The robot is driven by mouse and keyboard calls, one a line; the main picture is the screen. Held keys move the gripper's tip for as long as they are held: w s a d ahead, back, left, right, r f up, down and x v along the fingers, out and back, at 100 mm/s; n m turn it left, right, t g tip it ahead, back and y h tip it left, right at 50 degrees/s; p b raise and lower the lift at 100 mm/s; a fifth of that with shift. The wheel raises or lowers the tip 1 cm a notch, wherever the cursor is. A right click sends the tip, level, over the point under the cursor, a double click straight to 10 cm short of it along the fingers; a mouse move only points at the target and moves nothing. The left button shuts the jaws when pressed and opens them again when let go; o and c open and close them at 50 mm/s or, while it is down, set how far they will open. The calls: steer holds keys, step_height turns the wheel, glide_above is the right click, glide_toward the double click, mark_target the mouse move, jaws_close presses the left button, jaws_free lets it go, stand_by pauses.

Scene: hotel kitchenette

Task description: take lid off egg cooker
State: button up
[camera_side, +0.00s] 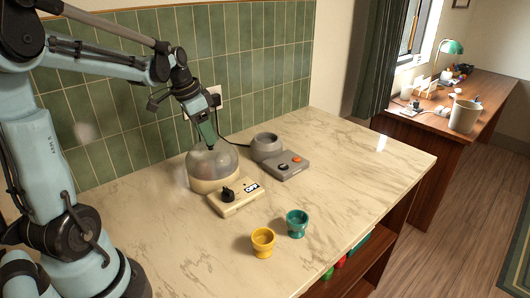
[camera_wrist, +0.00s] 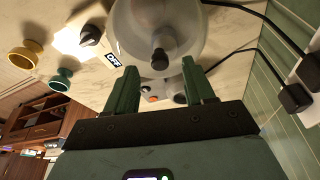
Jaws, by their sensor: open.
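The egg cooker (camera_side: 212,184) is cream-coloured and stands on the marble counter near the tiled wall. Its clear domed lid (camera_side: 203,166) is on the base and has a dark knob on top. In the wrist view the lid (camera_wrist: 135,20) is at the top centre, with its black knob (camera_wrist: 160,59) facing the camera. My gripper (camera_side: 209,146) points down at the top of the lid. Its two green fingers are open, one on each side of the knob in the wrist view. I cannot tell whether they touch it.
The cooker's control box (camera_side: 235,198) with a black dial and OFF label is in front. A grey appliance (camera_side: 285,167) stands close on the right. A yellow egg cup (camera_side: 263,243) and a green egg cup (camera_side: 297,224) stand nearer the front. The right side of the counter is clear.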

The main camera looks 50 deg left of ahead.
mark_target(211, 153)
steer(key=shift+x, duration=1.2)
steer(key=shift+c, duration=0.3)
steer(key=shift+s, duration=0.1)
jaws_close()
